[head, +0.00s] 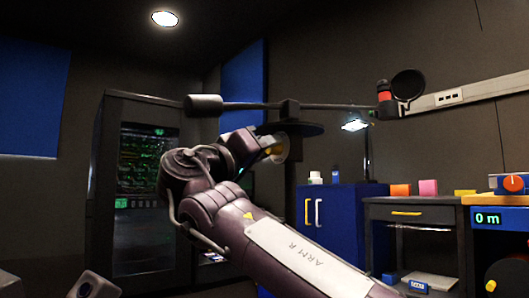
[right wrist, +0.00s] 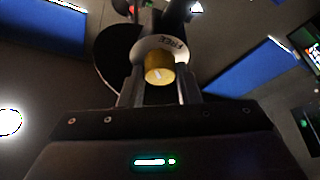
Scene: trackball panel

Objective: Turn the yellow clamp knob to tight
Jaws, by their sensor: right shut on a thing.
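The yellow clamp knob (right wrist: 159,68) shows in the right wrist view, between the two fingers of my right gripper (right wrist: 159,88). It has a small white mark on its face. Behind it is a white dial plate (right wrist: 150,47) with the word FREE, seen tilted at its upper right. My right gripper (head: 270,148) is shut on the knob; in the head view it reaches up to the clamp below the boom (head: 335,107), and the knob is mostly hidden there. The tight mark cannot be read.
The boom carries a dark counterweight (head: 204,105) at its left end and a microphone with a round filter (head: 408,84) at its right. A dark disc (head: 300,129) sits by the clamp. A blue cabinet (head: 345,215) and a desk (head: 415,211) stand behind to the right.

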